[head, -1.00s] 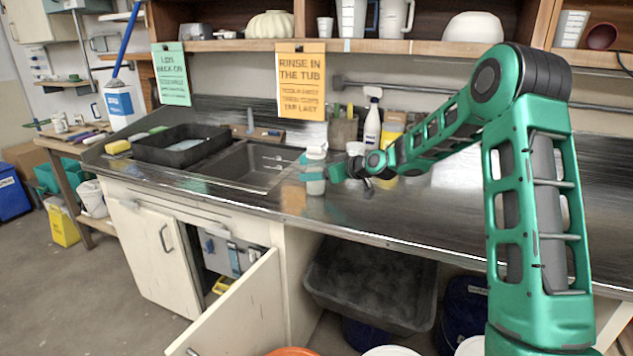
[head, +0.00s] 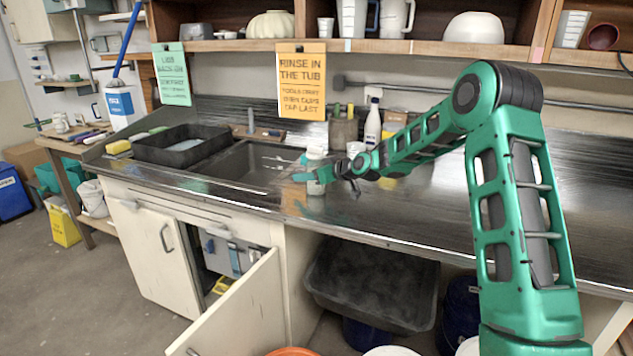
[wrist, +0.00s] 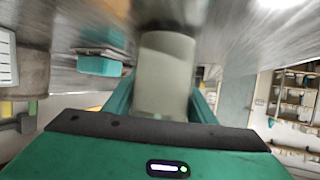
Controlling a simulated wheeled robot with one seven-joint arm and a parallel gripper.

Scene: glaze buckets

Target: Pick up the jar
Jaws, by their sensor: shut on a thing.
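The jar (head: 316,170) is a small pale container with a whitish lid, near the right end of the sink on the metal counter. My gripper (head: 310,175) is around the jar and shut on it. In the wrist view the jar (wrist: 165,75) stands between the two green fingers (wrist: 163,100), greyish and plain, with its far end dark and blurred. I cannot tell from the head view whether its base touches the counter.
The sink (head: 245,165) and a black tub (head: 180,147) lie left of the jar. A white bottle (head: 372,125) and other containers stand behind my gripper. The counter (head: 430,215) is clear to the right and in front. A shelf (head: 420,47) runs above.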

